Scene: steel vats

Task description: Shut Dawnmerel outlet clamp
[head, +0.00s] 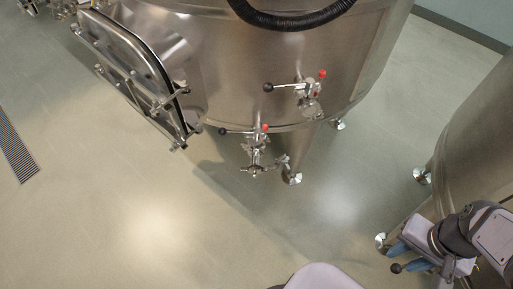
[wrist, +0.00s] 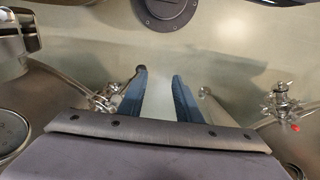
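A large steel vat (head: 220,60) fills the upper middle of the head view. Two valve fittings with black-knobbed levers and red tips are on its lower front: an upper one (head: 309,98) and a lower one (head: 255,150). No label is readable, so I cannot tell which fitting is the Dawnmerel outlet clamp. My gripper (head: 404,254) is at the lower right in the head view, beside another steel vat, well apart from both fittings. In the wrist view its blue fingers (wrist: 160,76) are apart with nothing between them. Fittings show left (wrist: 104,97) and right (wrist: 284,106) of the fingers.
A black-knobbed lever (head: 396,268) shows close by my gripper. The second vat (head: 480,145) stands at the right edge. A hatch door (head: 128,55) stands out from the large vat's left side. A floor drain (head: 15,150) lies at far left. The floor in front is clear.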

